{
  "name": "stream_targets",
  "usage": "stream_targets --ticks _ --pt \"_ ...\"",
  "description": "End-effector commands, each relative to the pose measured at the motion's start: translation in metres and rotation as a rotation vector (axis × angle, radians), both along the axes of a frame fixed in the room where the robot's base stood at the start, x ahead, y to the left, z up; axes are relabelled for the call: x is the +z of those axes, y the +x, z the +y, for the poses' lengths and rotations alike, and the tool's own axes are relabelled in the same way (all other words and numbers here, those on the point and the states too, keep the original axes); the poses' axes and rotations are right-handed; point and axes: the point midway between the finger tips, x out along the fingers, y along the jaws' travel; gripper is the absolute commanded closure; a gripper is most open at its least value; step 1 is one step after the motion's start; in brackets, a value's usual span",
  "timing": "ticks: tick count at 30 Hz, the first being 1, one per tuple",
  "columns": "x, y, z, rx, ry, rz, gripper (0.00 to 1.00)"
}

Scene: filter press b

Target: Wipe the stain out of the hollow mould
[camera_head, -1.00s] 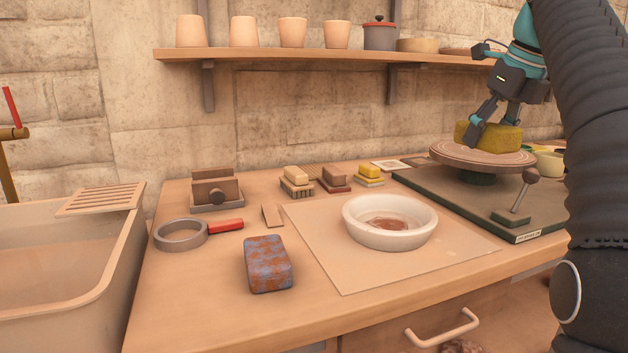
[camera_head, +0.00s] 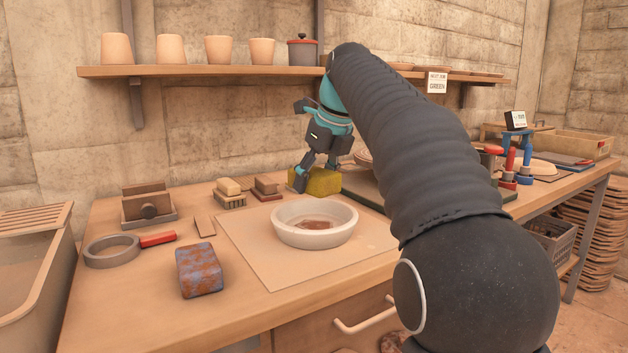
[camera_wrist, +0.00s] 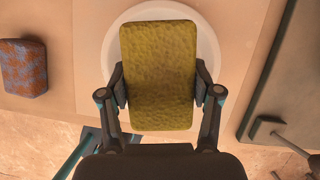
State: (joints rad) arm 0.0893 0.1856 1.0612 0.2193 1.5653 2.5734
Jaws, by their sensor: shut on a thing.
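The hollow mould is a white round bowl (camera_head: 289,236) on a pale board on the workbench. A reddish-brown stain (camera_head: 318,223) shows on its inner floor. My gripper (camera_head: 316,178) is shut on a yellow-green sponge (camera_head: 325,182) and holds it up behind the bowl's far rim in the head view. In the wrist view the sponge (camera_wrist: 158,75) sits between both fingers, with the bowl's rim (camera_wrist: 209,50) showing around it below. The sponge hides the bowl's inside and the stain in that view.
A blue-and-rust block (camera_head: 200,270) lies left of the pale board (camera_head: 262,262). A grey ring (camera_head: 112,252) with a red handle, a brush (camera_head: 229,193) and small wooden blocks stand farther back. A green board (camera_wrist: 291,95) with a lever lies to the right. A shelf (camera_head: 180,71) with pots hangs above.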

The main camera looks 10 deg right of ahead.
Motion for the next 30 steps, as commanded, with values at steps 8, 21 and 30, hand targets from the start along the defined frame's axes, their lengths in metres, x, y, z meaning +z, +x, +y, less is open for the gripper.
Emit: stream_targets --ticks 8,21,30 --pt "-0.009 -0.001 0.0 -0.003 -0.001 -0.001 0.64" --pt "-0.041 -0.001 0.0 -0.002 0.0 0.0 0.64" --pt "-0.06 -0.001 0.0 -0.003 0.0 0.0 0.64"
